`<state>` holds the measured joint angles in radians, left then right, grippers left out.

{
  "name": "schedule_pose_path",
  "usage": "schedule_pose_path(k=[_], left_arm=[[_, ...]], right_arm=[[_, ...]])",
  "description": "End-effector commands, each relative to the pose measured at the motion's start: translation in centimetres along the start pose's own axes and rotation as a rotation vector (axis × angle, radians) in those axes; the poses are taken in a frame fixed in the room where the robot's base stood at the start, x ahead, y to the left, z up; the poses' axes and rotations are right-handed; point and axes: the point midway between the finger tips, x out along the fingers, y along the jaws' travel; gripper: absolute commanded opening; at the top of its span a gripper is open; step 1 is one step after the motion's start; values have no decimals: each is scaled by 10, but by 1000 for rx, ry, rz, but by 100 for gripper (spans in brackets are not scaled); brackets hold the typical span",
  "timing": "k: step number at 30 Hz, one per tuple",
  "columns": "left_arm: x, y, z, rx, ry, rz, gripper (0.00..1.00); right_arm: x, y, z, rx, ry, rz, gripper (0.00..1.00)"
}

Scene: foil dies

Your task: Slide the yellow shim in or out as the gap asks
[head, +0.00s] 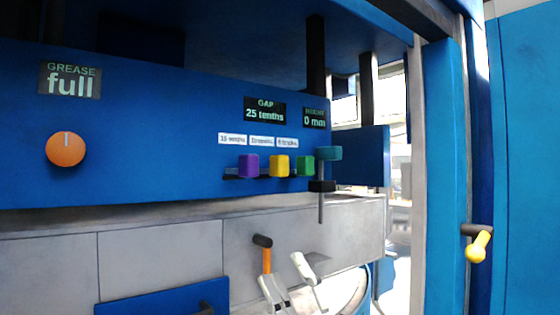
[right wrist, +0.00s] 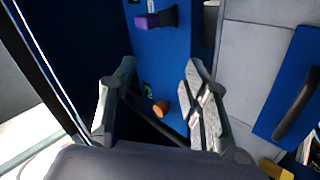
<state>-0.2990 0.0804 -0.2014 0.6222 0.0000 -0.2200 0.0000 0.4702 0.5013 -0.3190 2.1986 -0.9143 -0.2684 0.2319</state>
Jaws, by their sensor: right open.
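The yellow shim (head: 279,165) is a block on the blue press front, between a purple shim (head: 248,165) and a green shim (head: 305,166). Small white labels sit above them, too small to read surely. The gap display (head: 265,111) reads 25 tenths. My right gripper (head: 282,251) is open and empty, below the shims and apart from them. In the right wrist view its spread fingers (right wrist: 160,76) have nothing between their tips; the purple shim (right wrist: 147,21) shows beyond them. My left gripper is not in view.
An orange knob (head: 66,149) sits under the grease display (head: 70,80), which reads full. A teal-topped post (head: 328,153) stands right beside the green shim, below the height display (head: 314,117) reading 0 mm. A yellow handle (head: 478,245) juts out at the right.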

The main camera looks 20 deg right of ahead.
Motion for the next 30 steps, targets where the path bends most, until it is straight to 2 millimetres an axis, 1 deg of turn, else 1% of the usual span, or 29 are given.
schedule_pose_path(k=[1,3,5,6,8,10,11,12,14,15,17,18,20,21,24,25,27,30], left_arm=[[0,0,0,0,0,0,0],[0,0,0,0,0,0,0],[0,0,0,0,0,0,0],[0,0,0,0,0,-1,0],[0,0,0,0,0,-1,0],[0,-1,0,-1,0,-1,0],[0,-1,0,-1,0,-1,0],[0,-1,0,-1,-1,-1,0],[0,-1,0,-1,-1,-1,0],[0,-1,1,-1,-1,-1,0],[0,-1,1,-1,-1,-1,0],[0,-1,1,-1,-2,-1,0],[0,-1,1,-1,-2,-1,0],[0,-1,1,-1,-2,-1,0],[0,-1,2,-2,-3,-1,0],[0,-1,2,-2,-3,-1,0],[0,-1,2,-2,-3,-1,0],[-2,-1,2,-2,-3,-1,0]], right_arm=[[20,18,-26,-104,135,25,43],[37,33,-60,-254,311,35,43],[47,39,-84,-392,448,25,43],[52,42,-97,-490,529,12,43],[59,43,-109,-639,635,-23,43],[67,44,-113,-822,732,-83,43],[71,45,-112,-902,762,-114,43],[76,48,-107,-1009,793,-160,43],[85,55,-93,-1166,816,-243,43],[91,63,-79,-1268,813,-304,43],[99,80,-57,-1407,787,-399,43],[103,94,-42,-1486,758,-463,43],[108,116,-20,-1585,701,-551,43],[110,131,-7,-1637,661,-602,43],[111,162,18,-1720,570,-703,43],[110,169,23,-1735,550,-724,43],[110,179,31,-1757,516,-758,43],[113,182,36,-1765,499,-778,43]])
